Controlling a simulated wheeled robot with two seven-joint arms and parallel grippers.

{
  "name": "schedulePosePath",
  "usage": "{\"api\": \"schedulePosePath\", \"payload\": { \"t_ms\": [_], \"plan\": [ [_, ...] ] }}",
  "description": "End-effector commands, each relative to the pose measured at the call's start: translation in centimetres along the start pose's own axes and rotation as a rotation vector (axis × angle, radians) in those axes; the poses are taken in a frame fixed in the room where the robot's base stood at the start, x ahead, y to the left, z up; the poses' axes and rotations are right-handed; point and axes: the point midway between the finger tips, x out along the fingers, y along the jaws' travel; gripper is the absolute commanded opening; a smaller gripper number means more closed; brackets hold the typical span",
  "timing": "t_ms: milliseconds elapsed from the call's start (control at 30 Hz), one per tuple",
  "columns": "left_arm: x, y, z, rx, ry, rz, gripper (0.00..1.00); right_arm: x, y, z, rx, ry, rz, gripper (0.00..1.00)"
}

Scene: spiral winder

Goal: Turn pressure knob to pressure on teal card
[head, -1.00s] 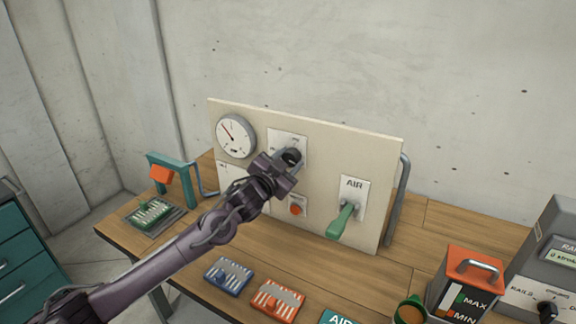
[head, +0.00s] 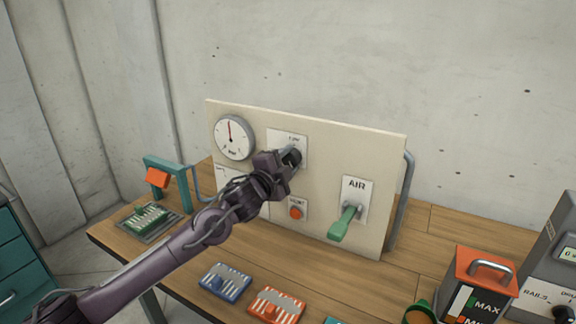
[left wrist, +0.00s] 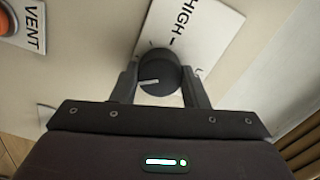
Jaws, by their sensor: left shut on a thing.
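The black pressure knob (left wrist: 160,72) with a white pointer line sits between the fingers of my left gripper (left wrist: 158,88) in the left wrist view. The fingers are shut on its two sides. In the head view my left gripper (head: 288,160) reaches the white knob plate (head: 297,140) and mostly hides the knob. The round gauge (head: 234,138) is up and left of it, its needle pointing about straight up. Only the edge of a teal card (head: 333,321) shows at the bottom; its pressure marking is out of view.
The upright cream panel (head: 330,137) also carries an orange vent button (head: 296,213) and a green AIR lever (head: 343,223). Blue (head: 225,282) and orange (head: 276,306) cards lie on the wooden bench. A red-topped box (head: 478,283) stands at right.

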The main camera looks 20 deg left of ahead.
Motion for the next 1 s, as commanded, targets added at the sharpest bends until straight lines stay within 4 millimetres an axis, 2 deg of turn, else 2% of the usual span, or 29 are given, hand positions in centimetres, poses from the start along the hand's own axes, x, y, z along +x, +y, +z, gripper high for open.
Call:
{"api": "schedulePosePath", "payload": {
  "t_ms": [567,600,767,1000],
  "plan": [
    [0.0,0.16,-0.01,0.036,0.0,0.003,0.18,0.26,-0.03,0.03,0.0,0.0,0.0,0.4],
    [0.0,0.16,-0.01,0.036,0.0,0.003,0.42,0.26,-0.03,0.03,0.0,0.0,0.0,0.4],
    [0.0,0.13,-0.01,0.035,0.0,0.002,0.62,0.26,-0.04,0.02,0.0,0.0,0.0,0.4],
    [-0.01,0.07,-0.01,0.035,0.0,0.001,0.62,0.26,-0.05,0.02,0.0,0.0,0.0,0.4]
  ]
}}
